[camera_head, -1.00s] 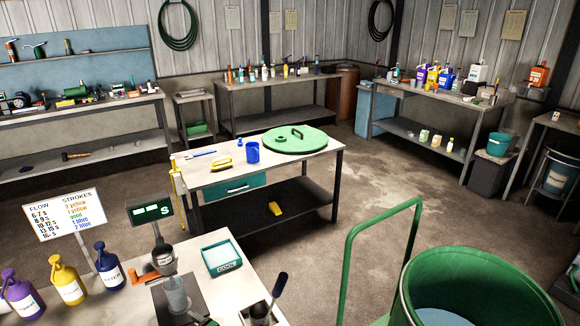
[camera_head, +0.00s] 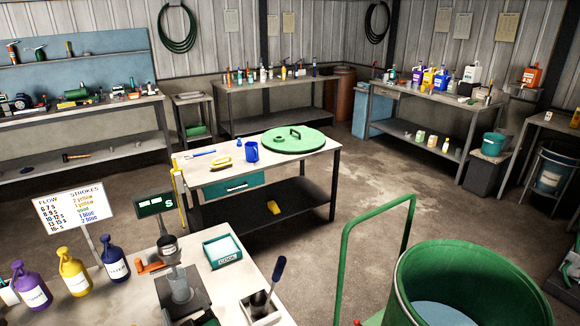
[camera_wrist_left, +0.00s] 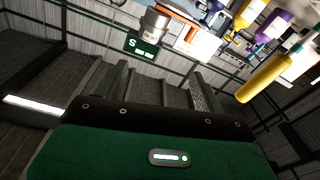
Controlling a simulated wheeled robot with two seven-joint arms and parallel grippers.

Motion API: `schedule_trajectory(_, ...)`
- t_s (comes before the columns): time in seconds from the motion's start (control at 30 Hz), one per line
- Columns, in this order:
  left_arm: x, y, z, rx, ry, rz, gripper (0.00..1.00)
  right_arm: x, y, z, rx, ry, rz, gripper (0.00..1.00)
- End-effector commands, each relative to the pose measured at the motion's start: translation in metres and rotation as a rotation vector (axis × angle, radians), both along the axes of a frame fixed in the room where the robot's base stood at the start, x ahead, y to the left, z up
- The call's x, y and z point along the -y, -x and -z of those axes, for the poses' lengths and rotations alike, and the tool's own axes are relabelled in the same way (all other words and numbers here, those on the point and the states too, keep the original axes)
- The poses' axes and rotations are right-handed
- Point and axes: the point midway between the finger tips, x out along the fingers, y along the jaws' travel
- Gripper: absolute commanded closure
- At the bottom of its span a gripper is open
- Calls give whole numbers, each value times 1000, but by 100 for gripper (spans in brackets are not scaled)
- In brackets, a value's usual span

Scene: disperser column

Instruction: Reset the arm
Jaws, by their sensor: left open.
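My left gripper (camera_wrist_left: 160,82) shows in the left wrist view, its two dark fingers apart with nothing between them. In the head view only a small dark part at the bottom edge may belong to it. On the near bench (camera_head: 240,262) stand purple (camera_head: 32,288), yellow (camera_head: 73,272) and blue (camera_head: 114,258) pump bottles. A metal cup (camera_head: 167,246) sits above a clear beaker (camera_head: 180,288) by a display (camera_head: 154,205). My right gripper is not in view.
A teal-rimmed tray (camera_head: 222,252) and a dark-handled lever (camera_head: 272,280) are on the near bench. A large green drum (camera_head: 465,262) and green rail (camera_head: 378,212) stand at right. The middle table (camera_head: 200,177) holds a green lid (camera_head: 292,141). Open floor lies between.

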Motion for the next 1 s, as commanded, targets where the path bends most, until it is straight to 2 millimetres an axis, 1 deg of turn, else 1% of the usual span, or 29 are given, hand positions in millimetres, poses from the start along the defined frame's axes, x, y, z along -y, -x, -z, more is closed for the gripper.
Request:
schedule_trajectory(0.1,18,2,-27,115,-37,147,30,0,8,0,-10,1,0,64)
schedule_trajectory(0.23,47,9,-54,215,-89,354,30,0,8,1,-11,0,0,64)
schedule_trajectory(0.3,64,16,-64,242,-116,471,30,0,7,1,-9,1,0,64)
schedule_trajectory(0.37,79,23,-69,247,-139,570,30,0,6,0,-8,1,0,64)
schedule_trajectory(0.47,103,36,-71,225,-176,729,30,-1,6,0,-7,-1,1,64)
schedule_trajectory(0.5,112,42,-69,203,-187,792,30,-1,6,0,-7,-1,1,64)
schedule_trajectory(0.57,124,51,-64,160,-206,878,30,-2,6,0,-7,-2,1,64)
schedule_trajectory(0.63,136,63,-55,91,-221,971,30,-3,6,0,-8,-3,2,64)
schedule_trajectory(0.73,147,81,-36,-38,-237,1082,30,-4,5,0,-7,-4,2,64)
schedule_trajectory(0.8,150,95,-20,-149,-238,1142,30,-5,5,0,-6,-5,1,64)
schedule_trajectory(0.87,149,107,-5,-255,-236,1179,30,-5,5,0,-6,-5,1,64)
schedule_trajectory(0.97,141,129,21,-448,-221,1210,30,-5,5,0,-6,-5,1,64)
schedule_trajectory(1.0,136,139,31,-530,-210,1210,30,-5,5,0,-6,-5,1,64)
